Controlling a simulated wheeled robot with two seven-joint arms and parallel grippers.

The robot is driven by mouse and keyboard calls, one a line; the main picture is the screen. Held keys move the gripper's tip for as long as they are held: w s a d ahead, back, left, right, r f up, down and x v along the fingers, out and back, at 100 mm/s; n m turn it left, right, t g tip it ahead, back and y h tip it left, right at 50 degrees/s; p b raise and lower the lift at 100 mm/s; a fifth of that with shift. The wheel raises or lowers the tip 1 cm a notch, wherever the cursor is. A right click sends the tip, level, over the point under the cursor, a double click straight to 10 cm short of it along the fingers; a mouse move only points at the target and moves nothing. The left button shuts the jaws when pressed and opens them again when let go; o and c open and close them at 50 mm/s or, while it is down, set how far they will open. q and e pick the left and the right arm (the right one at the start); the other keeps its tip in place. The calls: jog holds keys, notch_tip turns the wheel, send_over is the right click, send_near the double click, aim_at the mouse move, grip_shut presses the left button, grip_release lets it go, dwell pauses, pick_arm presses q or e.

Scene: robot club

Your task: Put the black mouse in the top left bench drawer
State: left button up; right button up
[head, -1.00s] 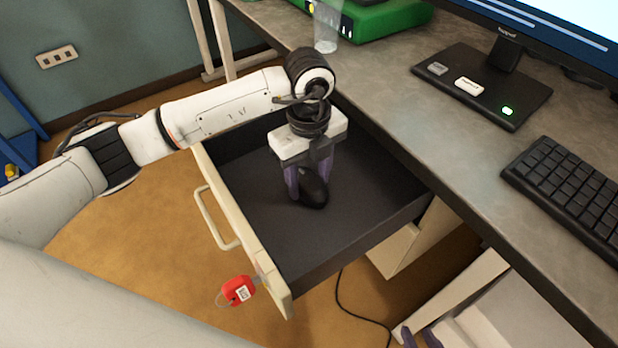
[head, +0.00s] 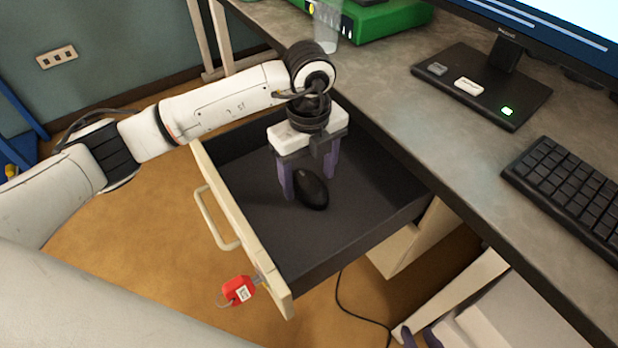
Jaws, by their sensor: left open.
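The black mouse (head: 312,190) lies on the dark floor of the open bench drawer (head: 262,225). The drawer has a cream front with a pale handle and is pulled out from under the bench. My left gripper (head: 309,180) is inside the drawer just above and behind the mouse, its purple fingers spread wide. The fingers stand apart and do not grip the mouse. At the bottom edge, the purple tips of my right gripper (head: 418,338) show in part; I cannot tell whether they are open or shut.
A red tag (head: 238,291) hangs at the drawer front. On the bench top (head: 440,140) stand a clear cup (head: 327,28), a green case (head: 375,20), a monitor with its base (head: 482,85) and a black keyboard (head: 570,190). A black cable (head: 350,308) runs on the floor below.

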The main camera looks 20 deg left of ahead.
aim_at(309, 181)
pick_arm(q)
notch_tip(309, 181, up, 11)
jog(key=shift+f, duration=0.15)
